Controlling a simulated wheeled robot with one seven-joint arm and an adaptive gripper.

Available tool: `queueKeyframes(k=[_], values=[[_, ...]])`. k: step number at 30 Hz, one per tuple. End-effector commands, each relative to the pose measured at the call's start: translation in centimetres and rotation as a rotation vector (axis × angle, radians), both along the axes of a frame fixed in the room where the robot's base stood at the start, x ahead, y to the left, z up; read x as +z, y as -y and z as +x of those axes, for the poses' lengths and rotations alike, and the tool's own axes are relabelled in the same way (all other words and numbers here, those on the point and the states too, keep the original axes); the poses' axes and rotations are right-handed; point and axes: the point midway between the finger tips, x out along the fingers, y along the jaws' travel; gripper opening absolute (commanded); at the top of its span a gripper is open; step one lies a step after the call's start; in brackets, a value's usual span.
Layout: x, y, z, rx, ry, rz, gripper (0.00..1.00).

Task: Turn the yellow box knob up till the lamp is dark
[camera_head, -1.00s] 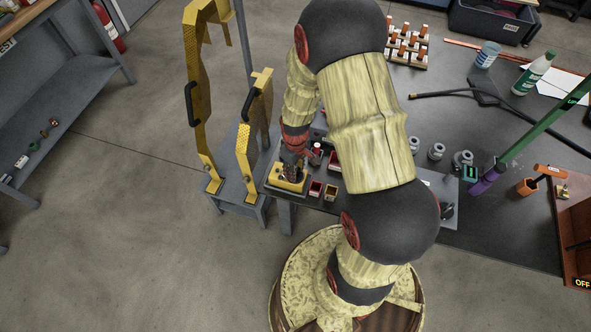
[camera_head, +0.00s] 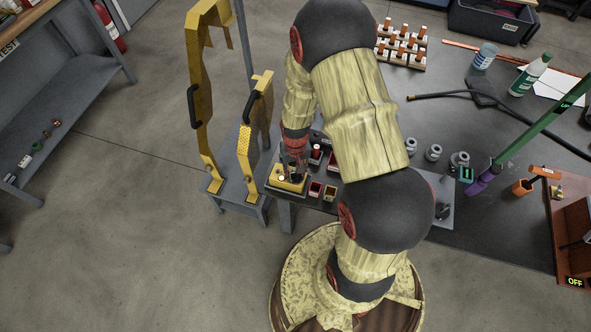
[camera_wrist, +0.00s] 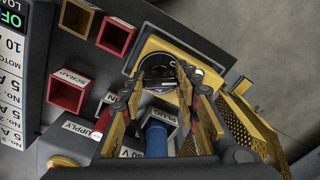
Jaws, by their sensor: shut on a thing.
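The yellow box (camera_head: 281,186) sits at the left front corner of the dark bench in the head view. In the wrist view its yellow rim (camera_wrist: 206,72) surrounds a dark round knob (camera_wrist: 158,62). My gripper (camera_head: 292,172) reaches down onto the box from above. In the wrist view my gripper (camera_wrist: 158,88) has its fingers on both sides of the knob and is shut on it. The fingers hide part of the knob.
Small red bins (camera_wrist: 68,93) stand beside the box, with a blue cylinder (camera_wrist: 156,138) near my fingers. Yellow perforated guards (camera_head: 253,122) rise to the left.

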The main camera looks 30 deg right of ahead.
Motion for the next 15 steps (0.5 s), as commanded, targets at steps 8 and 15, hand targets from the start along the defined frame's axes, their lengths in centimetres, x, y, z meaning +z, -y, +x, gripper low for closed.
queueKeyframes(k=[8,15], values=[[0.06,0.01,0.02,-0.116,0.0,0.0,0.06],[0.02,0.01,0.02,-0.149,0.0,0.0,0.06]])
